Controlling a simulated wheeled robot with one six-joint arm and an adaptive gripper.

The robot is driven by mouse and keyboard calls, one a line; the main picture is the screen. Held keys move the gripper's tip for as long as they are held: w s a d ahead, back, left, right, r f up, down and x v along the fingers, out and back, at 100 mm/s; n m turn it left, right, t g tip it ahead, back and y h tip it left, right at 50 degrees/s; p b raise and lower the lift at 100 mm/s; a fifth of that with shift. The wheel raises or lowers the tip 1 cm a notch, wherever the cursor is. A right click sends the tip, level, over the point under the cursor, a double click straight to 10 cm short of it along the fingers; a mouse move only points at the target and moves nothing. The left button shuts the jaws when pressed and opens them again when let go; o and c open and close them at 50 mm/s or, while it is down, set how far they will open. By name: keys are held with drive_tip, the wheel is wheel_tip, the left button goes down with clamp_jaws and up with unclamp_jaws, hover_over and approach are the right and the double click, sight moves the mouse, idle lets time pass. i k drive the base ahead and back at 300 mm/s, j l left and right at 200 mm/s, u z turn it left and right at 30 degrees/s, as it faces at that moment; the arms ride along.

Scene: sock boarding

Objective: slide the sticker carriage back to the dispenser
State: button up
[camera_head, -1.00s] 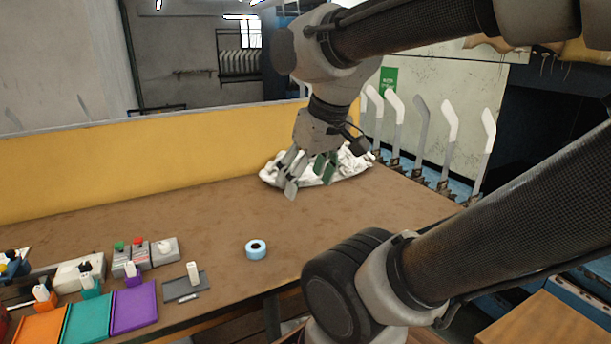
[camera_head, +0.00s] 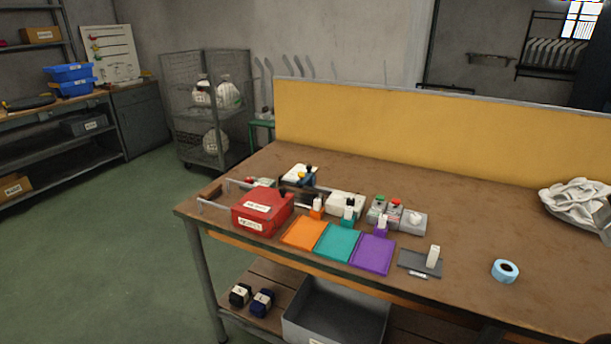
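I cannot tell for sure which part is the sticker carriage or the dispenser. Small orange (camera_head: 317,209), teal (camera_head: 348,219) and purple (camera_head: 381,229) holders with upright pieces stand behind the coloured trays. Behind them are a white box (camera_head: 345,204) and a small blue, white and yellow device (camera_head: 300,176). A grey plate (camera_head: 412,261) bears an upright white block (camera_head: 433,256).
A red box (camera_head: 262,211), orange (camera_head: 303,233), teal (camera_head: 338,242) and purple (camera_head: 372,254) trays line the table front. Control boxes with buttons (camera_head: 386,211) stand behind. A blue tape roll (camera_head: 505,270) lies right. A yellow panel (camera_head: 430,130) bounds the back. The table's middle is clear.

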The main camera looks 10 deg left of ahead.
sight(309, 179)
drive_tip(key=j, duration=0.4)
drive_tip(key=i+j+u, duration=0.1)
drive_tip(key=j, duration=0.3)
drive_tip(key=i+j, duration=0.1)
drive_tip(key=j, duration=0.35)
drive_tip(key=i+j+u, duration=0.1)
drive_tip(key=j, duration=0.3)
